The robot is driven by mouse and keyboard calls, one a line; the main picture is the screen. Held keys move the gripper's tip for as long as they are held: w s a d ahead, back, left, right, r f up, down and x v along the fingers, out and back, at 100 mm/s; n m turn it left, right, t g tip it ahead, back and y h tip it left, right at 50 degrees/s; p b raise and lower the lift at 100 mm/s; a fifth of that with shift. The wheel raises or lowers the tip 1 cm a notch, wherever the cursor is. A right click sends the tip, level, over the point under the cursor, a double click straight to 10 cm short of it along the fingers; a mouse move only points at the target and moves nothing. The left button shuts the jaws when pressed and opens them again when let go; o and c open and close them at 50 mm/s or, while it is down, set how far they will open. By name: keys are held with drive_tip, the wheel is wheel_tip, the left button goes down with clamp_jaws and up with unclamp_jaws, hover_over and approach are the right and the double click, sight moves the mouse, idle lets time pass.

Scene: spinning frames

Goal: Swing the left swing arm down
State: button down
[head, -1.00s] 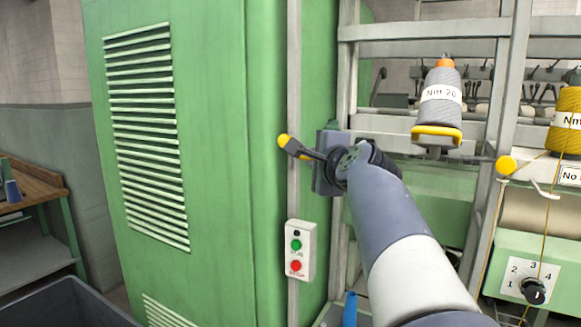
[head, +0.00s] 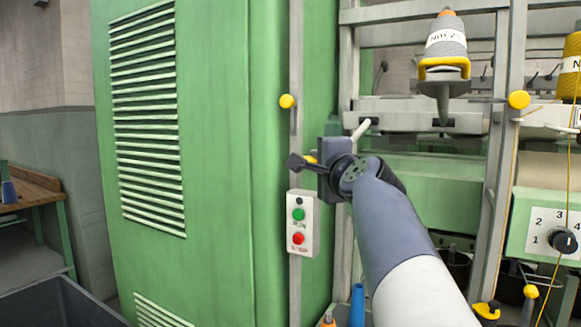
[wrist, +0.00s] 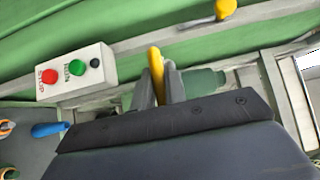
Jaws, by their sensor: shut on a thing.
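In the head view my gripper (head: 300,162) is below a round yellow knob on the grey post, just above the button box. It is shut on a yellow grip (head: 310,159), apparently the end of the left swing arm. The wrist view shows this yellow grip (wrist: 156,73) as a short rounded rod between my two fingers (wrist: 160,88). The rest of the swing arm is mostly hidden behind my gripper and wrist. A pale grey lever (head: 361,129) sticks up behind my wrist; I cannot tell whether it belongs to the arm.
A button box (head: 302,222) with green and red buttons sits close under my gripper. The yellow knob (head: 287,101) is on the post above. A tall green cabinet (head: 215,200) stands left.

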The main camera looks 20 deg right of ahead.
drive_tip(key=shift+w+d+f+b, duration=0.1)
drive_tip(key=shift+d+f+b, duration=0.05)
drive_tip(key=shift+f+b, duration=0.4)
drive_tip(key=shift+w+d+f+b, duration=0.1)
drive_tip(key=shift+f+b, duration=0.3)
drive_tip(key=shift+f, duration=0.25)
drive_tip(key=c, duration=1.5)
unclamp_jaws()
drive_tip(key=shift+o, duration=0.2)
drive_tip(key=shift+s, duration=0.1)
